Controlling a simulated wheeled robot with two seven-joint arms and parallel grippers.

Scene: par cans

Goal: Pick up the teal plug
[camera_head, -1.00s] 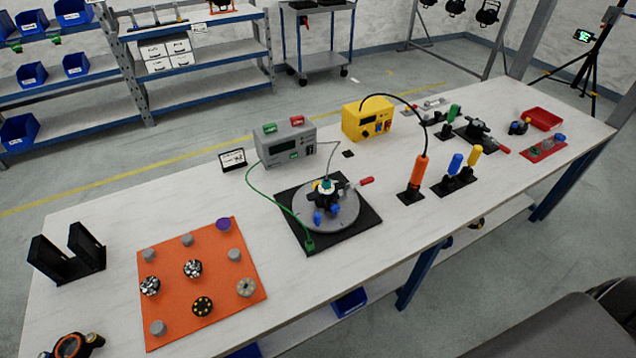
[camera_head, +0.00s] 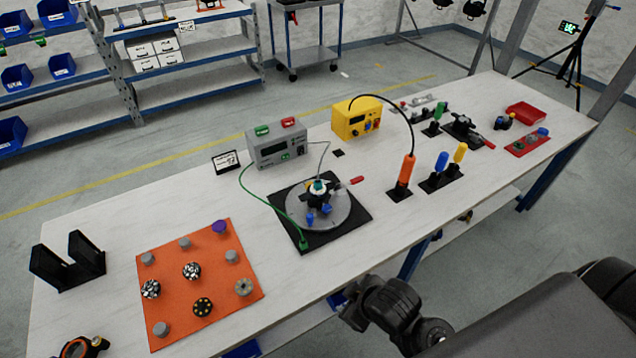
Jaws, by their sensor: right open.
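A small teal piece (camera_head: 318,186), which looks like the teal plug, sits on top of the black fixture (camera_head: 320,199) on the round grey plate (camera_head: 338,219). The plate lies on a black square mat (camera_head: 283,200) in the middle of the table. A white ring shows around the teal piece; its lower part is hidden. My right gripper (camera_head: 362,304) is at the bottom centre, in front of the table's near edge, well apart from the teal piece. It is open and seems empty.
A grey meter (camera_head: 280,149) with a green cable (camera_head: 254,193) and a yellow box (camera_head: 357,122) stand behind the mat. An orange-handled tool (camera_head: 405,172) and blue and yellow handles stand to the right. An orange mat (camera_head: 188,327) with several pucks lies left.

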